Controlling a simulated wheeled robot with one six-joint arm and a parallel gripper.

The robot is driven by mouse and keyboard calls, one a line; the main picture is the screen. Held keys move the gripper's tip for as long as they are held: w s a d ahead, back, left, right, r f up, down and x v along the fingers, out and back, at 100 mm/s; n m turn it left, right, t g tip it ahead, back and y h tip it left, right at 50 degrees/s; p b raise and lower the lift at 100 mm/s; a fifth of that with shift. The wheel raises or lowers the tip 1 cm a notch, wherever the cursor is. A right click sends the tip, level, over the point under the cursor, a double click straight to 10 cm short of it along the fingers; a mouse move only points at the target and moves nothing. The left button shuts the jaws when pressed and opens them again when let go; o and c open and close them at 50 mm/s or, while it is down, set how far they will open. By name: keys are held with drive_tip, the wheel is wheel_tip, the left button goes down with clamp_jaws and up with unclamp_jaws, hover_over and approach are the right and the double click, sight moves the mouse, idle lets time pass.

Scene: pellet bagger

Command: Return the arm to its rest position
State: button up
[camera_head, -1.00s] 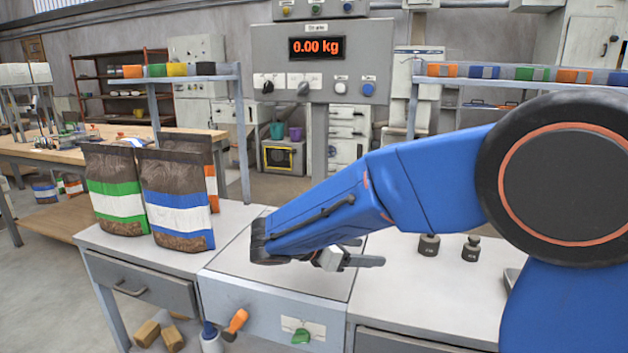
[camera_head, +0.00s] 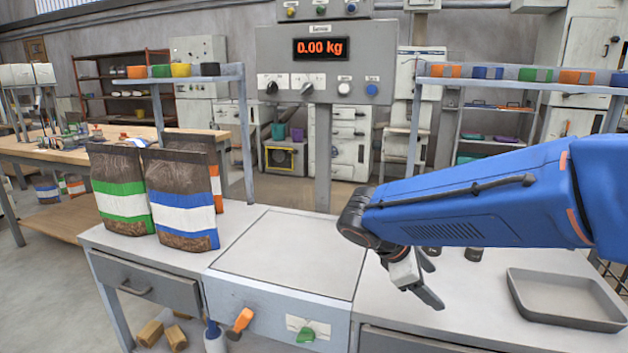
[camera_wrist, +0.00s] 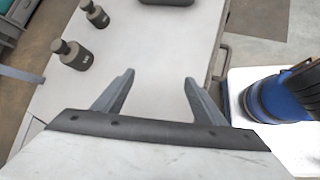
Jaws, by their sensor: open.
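My gripper (camera_head: 428,282) is open and empty, at the end of my blue arm, above the white bench top to the right of the scale plate (camera_head: 290,255). In the wrist view my gripper (camera_wrist: 155,88) shows two spread grey fingers with bare bench between them. The arm reaches in from the right of the head view, with its forearm nearly level. The forearm partly hides two dark weights (camera_head: 473,254), which show whole in the wrist view (camera_wrist: 76,55).
Several filled bags with green (camera_head: 122,203), blue (camera_head: 183,213) and orange bands stand on the left of the bench. A grey tray (camera_head: 567,318) lies at the right. The display post (camera_head: 322,150) rises behind the bare scale plate, and the display reads 0.00 kg.

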drive_tip(key=s+d+f+m+t+y, duration=0.1)
drive_tip(key=s+m+y, duration=0.3)
drive_tip(key=s+m, duration=0.3)
drive_tip(key=s+d+f+m+t+y, duration=0.1)
drive_tip(key=s+m+y, duration=0.3)
drive_tip(key=s+m, duration=0.4)
drive_tip(key=shift+s+d+f+m+t, duration=0.3)
drive_tip(key=shift+s+d+f, duration=0.35)
drive_tip(key=shift+s, duration=0.9)
drive_tip(key=shift+d, duration=0.1)
